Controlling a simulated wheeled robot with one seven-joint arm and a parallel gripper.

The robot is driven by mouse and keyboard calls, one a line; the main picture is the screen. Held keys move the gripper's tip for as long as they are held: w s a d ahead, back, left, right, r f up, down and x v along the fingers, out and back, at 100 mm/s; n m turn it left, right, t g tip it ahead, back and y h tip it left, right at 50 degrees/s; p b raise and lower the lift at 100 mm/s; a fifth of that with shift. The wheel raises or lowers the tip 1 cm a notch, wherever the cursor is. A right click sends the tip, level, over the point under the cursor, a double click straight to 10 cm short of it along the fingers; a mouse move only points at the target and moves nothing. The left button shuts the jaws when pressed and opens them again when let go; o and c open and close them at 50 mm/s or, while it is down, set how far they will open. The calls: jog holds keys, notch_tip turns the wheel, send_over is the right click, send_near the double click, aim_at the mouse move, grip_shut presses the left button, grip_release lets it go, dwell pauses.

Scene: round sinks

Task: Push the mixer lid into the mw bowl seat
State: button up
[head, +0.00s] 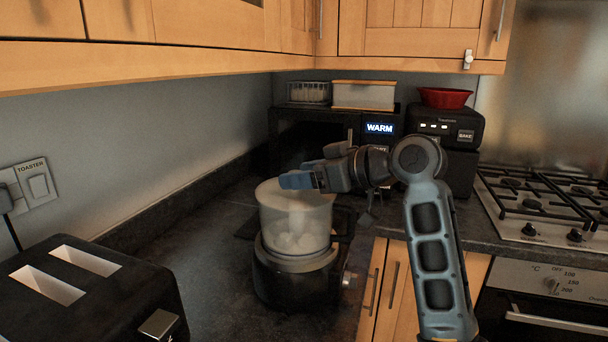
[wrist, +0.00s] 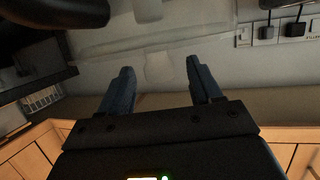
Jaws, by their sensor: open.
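The mixer stands on the dark counter, with a black base (head: 295,280) and a translucent whitish bowl (head: 297,230) upright on it. A pale, see-through lid (head: 272,193) appears to cover the bowl's top; whether it sits fully in its seat cannot be told. Pale lumps show inside the bowl. My gripper (head: 290,180) is at the bowl's top rim, its blue fingers pointing left over the lid. Contact with the lid is unclear. In the wrist view my gripper (wrist: 160,68) has its fingers apart with nothing held, and clear plastic shows beyond them.
A black toaster (head: 90,285) stands at the front left, below a wall socket (head: 25,190). A microwave (head: 310,135) and a black appliance with a red bowl (head: 445,97) stand at the back. A gas hob (head: 545,205) lies right. Wooden cabinets (head: 200,30) hang above.

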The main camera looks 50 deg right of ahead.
jog(key=shift+s, duration=0.1)
jog(key=a+b+v, duration=0.1)
jog(key=v, duration=0.6)
jog(key=shift+s+d, duration=0.3)
jog(key=shift+d, duration=0.25)
jog(key=shift+s, duration=0.1)
